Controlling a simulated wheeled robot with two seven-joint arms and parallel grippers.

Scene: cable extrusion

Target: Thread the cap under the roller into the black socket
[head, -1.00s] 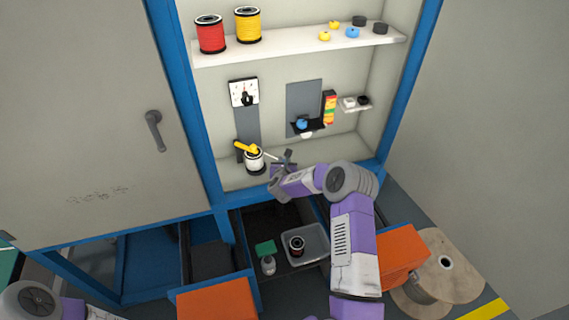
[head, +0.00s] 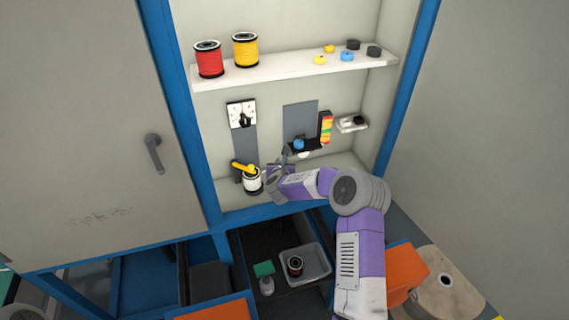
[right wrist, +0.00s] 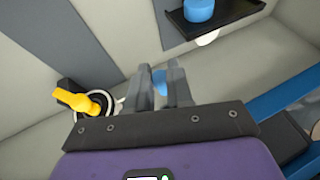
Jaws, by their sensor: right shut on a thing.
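My right gripper (head: 283,160) is inside the cabinet, in front of the back wall. In the right wrist view its fingers (right wrist: 160,82) are shut on a small blue cap (right wrist: 159,82), mostly hidden between them. A white spool (head: 252,181) with a yellow piece (right wrist: 78,101) on top stands to the left; a thin pale strand shows beside it. A blue roller-like part (right wrist: 199,10) sits on a black bracket (right wrist: 214,20), above and right of the fingers, with a white rounded part below it. I cannot tell which part is the black socket. My left gripper is out of view.
A small side shelf (head: 351,124) holds white and black pieces, right of a coloured block stack (head: 326,127). The upper shelf (head: 280,69) carries red and yellow spools and small caps. A dial panel (head: 242,114) is on the wall. A grey tray (head: 318,262) lies below.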

